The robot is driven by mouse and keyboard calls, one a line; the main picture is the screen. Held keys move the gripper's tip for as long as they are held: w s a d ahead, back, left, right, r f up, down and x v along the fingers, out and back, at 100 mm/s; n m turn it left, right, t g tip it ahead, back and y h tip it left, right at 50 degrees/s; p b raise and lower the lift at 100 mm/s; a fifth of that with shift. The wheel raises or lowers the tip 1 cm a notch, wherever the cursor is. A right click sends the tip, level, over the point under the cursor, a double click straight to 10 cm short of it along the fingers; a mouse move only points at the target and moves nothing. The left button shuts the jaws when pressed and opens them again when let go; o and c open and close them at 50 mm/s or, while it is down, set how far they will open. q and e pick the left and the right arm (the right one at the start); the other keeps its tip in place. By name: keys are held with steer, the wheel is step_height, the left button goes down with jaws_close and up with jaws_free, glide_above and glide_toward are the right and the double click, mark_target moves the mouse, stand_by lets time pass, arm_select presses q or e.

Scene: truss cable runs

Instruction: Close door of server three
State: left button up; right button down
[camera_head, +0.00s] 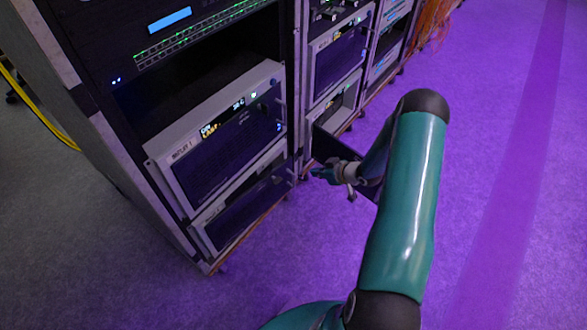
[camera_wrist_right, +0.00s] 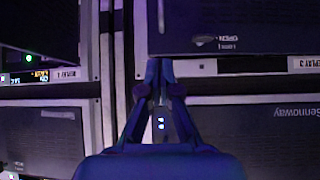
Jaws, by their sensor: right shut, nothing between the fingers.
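A dark door panel (camera_head: 330,146) stands swung out from the lower front of the middle rack. Behind it is a light-framed server bay (camera_head: 342,108). My right gripper (camera_head: 318,172) is shut and empty, close to the door's lower part. I cannot tell whether it touches the door. In the right wrist view my gripper (camera_wrist_right: 158,88) points at dark server fronts. One front (camera_wrist_right: 235,25) has a small latch marked open and lock. My left gripper is not in view.
The left rack holds a server labelled Replay 1 (camera_head: 228,135) and a lower server (camera_head: 245,203). Orange cables (camera_head: 432,22) hang at the far end. A yellow cable (camera_head: 40,115) lies at left. The purple-lit floor at right is clear.

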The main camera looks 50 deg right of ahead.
mark_target(288, 166)
steer(key=b+x, duration=0.1)
steer(key=x, duration=0.3)
steer(key=w+r+b+x, duration=0.1)
steer(key=x, duration=0.3)
steer(key=b+x, duration=0.1)
steer(key=x, duration=0.3)
steer(key=shift+w+d+r, duration=0.1)
steer(key=shift+w, duration=0.5)
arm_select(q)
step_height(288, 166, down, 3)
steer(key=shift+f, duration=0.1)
arm_select(e)
steer(key=shift+w+r, duration=0.1)
